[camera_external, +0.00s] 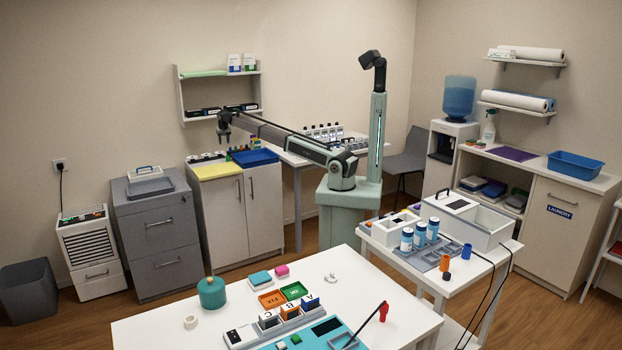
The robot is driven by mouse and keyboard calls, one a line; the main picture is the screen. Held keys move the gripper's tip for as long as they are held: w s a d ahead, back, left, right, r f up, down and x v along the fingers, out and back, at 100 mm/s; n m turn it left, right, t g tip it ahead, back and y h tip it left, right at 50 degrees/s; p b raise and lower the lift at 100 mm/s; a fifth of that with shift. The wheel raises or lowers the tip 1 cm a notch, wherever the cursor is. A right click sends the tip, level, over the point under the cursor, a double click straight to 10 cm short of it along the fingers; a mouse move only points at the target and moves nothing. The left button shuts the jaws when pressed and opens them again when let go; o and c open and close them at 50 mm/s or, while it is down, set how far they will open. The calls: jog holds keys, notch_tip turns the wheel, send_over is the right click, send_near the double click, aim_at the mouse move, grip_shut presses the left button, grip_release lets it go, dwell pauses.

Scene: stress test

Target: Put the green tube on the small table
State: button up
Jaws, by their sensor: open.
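My gripper (224,138) is at the end of my long arm, which reaches left over the back cabinet (262,208). It is open and looks empty. Below it, on the cabinet top, is a small green shape (228,156) beside a row of small items; it is too small to tell whether this is the green tube. A small white table (510,247) stands at the right. It bears a grey tray, several blue-and-white bottles (419,233), a white box, and an orange and a blue cup. A larger white table (130,331) is in front.
A blue tray (255,157) and a yellow mat (215,171) lie on the cabinet top near my gripper. A wall shelf (222,112) is just above and behind it. Dark cables (487,292) hang off the small table's right side.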

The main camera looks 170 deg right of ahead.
aim_at(228, 156)
jog(key=f+m, duration=0.1)
jog(key=f, duration=0.2)
jog(key=s+f+m, duration=0.1)
jog(key=f, duration=0.1)
jog(key=s+f+m+y, duration=0.1)
jog(key=f, duration=0.2)
jog(key=shift+s+a+f, duration=0.2)
jog(key=shift+f, duration=0.1)
jog(key=shift+x, duration=2.55)
jog(key=shift+s+d, duration=0.1)
